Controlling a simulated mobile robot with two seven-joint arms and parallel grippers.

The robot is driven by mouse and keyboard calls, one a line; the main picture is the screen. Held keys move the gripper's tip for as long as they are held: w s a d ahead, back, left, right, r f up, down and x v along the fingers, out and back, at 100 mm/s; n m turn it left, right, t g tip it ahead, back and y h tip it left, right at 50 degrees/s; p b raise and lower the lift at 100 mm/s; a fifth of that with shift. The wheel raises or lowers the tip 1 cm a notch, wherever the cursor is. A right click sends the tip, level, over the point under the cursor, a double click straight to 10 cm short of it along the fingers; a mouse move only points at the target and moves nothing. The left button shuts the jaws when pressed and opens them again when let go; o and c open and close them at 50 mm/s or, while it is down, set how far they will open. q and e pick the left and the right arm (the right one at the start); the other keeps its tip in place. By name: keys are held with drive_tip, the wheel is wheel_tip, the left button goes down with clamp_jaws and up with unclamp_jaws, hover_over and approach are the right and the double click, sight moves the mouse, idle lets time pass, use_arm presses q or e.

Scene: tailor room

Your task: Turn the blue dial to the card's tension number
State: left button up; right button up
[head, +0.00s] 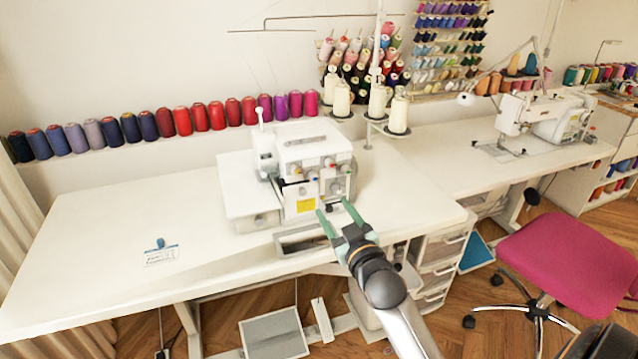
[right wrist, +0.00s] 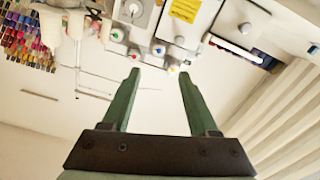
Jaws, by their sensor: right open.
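The white overlock machine (head: 318,150) stands on the table with a row of small colour-marked tension dials on its front. My left gripper is out of view.
Thread cones (head: 377,105) stand behind the machine, with a row of spools (head: 200,117) along the wall. A second sewing machine (head: 545,115) and a pink chair (head: 570,250) are at right. The tabletop (head: 110,225) left of the machine is mostly clear.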

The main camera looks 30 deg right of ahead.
sight(315, 178)
drive_tip(key=x, duration=1.2)
drive_tip(key=shift+w+d+b, duration=0.2)
drive_tip(key=shift+b, duration=0.1)
drive_tip(key=shift+c, duration=0.3)
clamp_jaws()
